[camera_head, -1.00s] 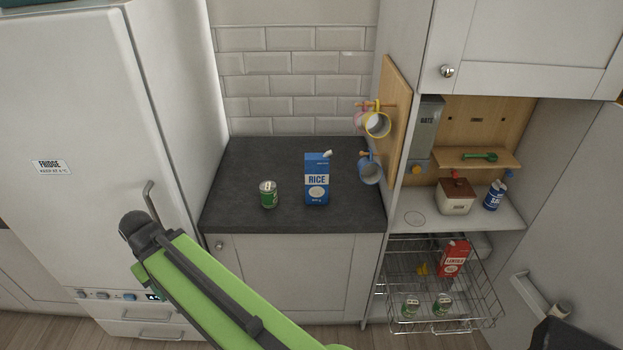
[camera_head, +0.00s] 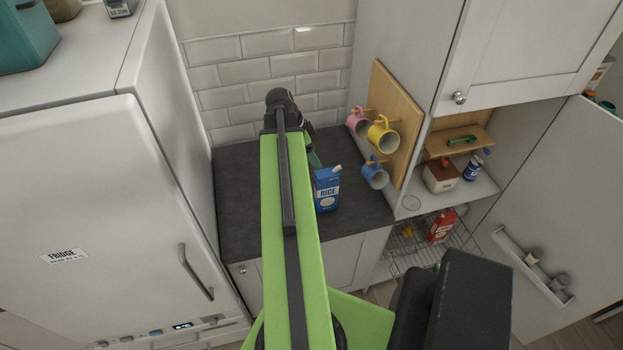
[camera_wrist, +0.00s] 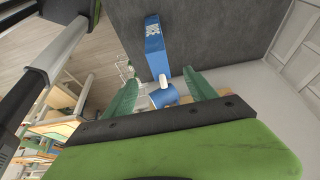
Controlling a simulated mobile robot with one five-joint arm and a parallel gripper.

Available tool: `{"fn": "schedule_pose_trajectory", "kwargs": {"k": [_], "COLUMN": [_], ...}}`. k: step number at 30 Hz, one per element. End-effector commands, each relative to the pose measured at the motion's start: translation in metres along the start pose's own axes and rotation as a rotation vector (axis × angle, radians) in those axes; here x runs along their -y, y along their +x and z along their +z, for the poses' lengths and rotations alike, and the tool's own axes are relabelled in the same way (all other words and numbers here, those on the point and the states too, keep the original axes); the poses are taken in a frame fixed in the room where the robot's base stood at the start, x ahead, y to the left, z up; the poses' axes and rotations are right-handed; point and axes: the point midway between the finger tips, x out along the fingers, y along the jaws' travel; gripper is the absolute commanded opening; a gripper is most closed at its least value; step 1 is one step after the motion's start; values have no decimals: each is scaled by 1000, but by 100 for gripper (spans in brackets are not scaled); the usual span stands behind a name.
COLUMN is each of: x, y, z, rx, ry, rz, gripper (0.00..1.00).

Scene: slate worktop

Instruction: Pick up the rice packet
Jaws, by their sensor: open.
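The rice packet (camera_head: 327,190), a blue carton with a white label and a white spout, stands upright on the dark worktop (camera_head: 240,190) in the head view. My arm reaches over the worktop, and a teal finger of my gripper (camera_head: 314,156) shows just behind and left of the packet's top; the rest is hidden by the arm. In the wrist view my gripper (camera_wrist: 163,82) is open and empty. The packet (camera_wrist: 154,45) lies beyond the fingertips, with its spout near the gap between them. I see no contact.
The fridge (camera_head: 90,200) stands left, the tiled wall behind. An open cupboard door (camera_head: 560,210) and a wire basket (camera_head: 430,245) are at right.

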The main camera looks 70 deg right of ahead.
Motion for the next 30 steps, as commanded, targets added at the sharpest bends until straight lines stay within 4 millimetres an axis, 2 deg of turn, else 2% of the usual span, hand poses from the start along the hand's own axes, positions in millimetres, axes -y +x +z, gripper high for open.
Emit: {"fn": "schedule_pose_trajectory", "kwargs": {"k": [4, 7, 18, 21, 28, 30], "x": [1, 1, 1, 1, 0, 0], "y": [6, 20, 103, 121, 124, 131], "z": [3, 5, 8, 7, 4, 4], "rx": [0, 0, 0, 0, 0, 1], "ry": [0, -1, -4, -4, -5, -5], "rz": [-1, -2, -2, -2, -3, -2], "gripper": [65, 65, 65, 65, 65, 65]}}
